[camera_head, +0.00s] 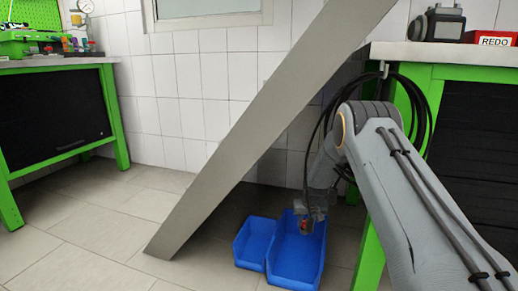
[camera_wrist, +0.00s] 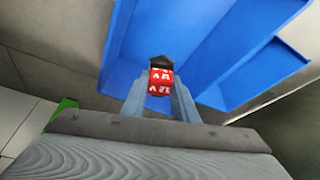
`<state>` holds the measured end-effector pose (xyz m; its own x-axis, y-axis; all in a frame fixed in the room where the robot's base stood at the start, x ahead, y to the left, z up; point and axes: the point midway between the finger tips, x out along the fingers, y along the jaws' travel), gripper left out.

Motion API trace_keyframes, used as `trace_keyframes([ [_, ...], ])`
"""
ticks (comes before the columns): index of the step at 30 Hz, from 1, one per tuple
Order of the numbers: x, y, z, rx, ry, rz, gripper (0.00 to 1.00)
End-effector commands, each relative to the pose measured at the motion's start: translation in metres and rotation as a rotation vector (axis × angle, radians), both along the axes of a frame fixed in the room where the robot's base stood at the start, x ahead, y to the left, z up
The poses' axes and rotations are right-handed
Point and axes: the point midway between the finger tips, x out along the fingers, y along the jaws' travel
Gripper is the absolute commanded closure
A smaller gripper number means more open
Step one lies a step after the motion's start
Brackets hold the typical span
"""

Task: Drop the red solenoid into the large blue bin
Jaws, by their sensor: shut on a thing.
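The red solenoid (camera_head: 306,228) is held in my gripper (camera_head: 308,218), which points down over the large blue bin (camera_head: 296,262) on the floor. In the wrist view the red solenoid (camera_wrist: 161,82) with white lettering and a dark top sits between the two grey fingertips of my gripper (camera_wrist: 160,92). Blue bin walls and floor lie behind it there. The solenoid is apart from the bin's floor; its exact height above the bin is hard to tell. A smaller blue bin (camera_head: 252,243) stands directly left of the large one.
A slanted grey beam (camera_head: 245,125) runs down to the floor left of the bins. A green-framed bench (camera_head: 436,70) stands at the right, with black cables (camera_head: 428,100) hanging from it. Another green bench (camera_head: 60,66) is at the left. The floor between is clear.

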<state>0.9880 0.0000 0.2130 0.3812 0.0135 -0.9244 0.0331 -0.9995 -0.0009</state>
Motion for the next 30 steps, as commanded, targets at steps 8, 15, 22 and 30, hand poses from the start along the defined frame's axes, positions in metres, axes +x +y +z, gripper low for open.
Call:
trace_keyframes([
  [8, 0.000, 0.000, 0.001, 0.000, -0.001, 0.000, 0.55],
  [15, 0.000, 0.000, 0.000, 0.000, 0.000, 0.000, 0.52],
  [22, -0.005, 0.000, 0.015, 0.000, -0.001, 0.000, 0.52],
  [30, -0.021, -0.001, 0.055, 0.000, -0.002, -0.001, 0.52],
])
